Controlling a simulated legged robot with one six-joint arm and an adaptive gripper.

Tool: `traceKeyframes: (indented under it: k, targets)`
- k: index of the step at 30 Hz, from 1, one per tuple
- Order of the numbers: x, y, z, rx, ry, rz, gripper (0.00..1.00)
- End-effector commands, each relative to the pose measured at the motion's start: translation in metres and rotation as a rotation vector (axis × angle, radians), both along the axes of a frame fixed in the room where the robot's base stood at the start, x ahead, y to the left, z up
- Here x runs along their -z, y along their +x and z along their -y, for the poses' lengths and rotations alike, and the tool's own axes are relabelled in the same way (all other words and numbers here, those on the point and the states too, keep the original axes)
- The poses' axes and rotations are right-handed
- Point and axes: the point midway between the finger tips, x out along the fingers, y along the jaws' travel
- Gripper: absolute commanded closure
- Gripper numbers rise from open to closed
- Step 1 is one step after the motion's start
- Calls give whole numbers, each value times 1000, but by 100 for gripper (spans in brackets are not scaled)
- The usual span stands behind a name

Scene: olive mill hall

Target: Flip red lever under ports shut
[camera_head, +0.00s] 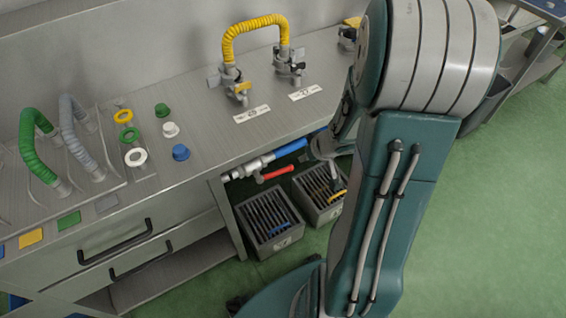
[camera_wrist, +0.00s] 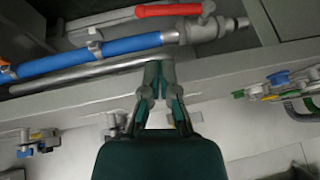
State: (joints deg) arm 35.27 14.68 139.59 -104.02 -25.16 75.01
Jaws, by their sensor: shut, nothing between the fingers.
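The red lever (camera_head: 275,173) sits on a grey valve (camera_head: 250,168) under the front edge of the steel counter, below the ports (camera_head: 240,90) joined by a yellow hose. Its handle lies roughly parallel to the blue pipe (camera_head: 290,148). In the wrist view the red lever (camera_wrist: 168,11) is at the top, beyond the blue pipe (camera_wrist: 120,46), with its pivot end at the right. My gripper (camera_wrist: 160,66) is shut and empty. Its tips are near a grey rail and apart from the lever. In the head view my arm partly hides the gripper.
Two grey crates (camera_head: 268,222) with dark slats stand on the floor below the pipe. A drawer unit (camera_head: 120,245) is at left. The counter holds a green hose (camera_head: 36,150) and coloured caps. Green floor (camera_head: 490,220) is open at right.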

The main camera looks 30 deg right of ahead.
Motion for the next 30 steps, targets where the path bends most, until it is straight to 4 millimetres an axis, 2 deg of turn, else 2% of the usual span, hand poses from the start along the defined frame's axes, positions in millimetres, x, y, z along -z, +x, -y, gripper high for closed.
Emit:
traceKeyframes:
  k: [10, 14, 30]
  targets:
    - [1, 0, 0, -2, 3, -2, 100]
    - [8, 3, -2, -2, 5, -3, 100]
    - [70, 38, -14, -2, 4, -5, 100]
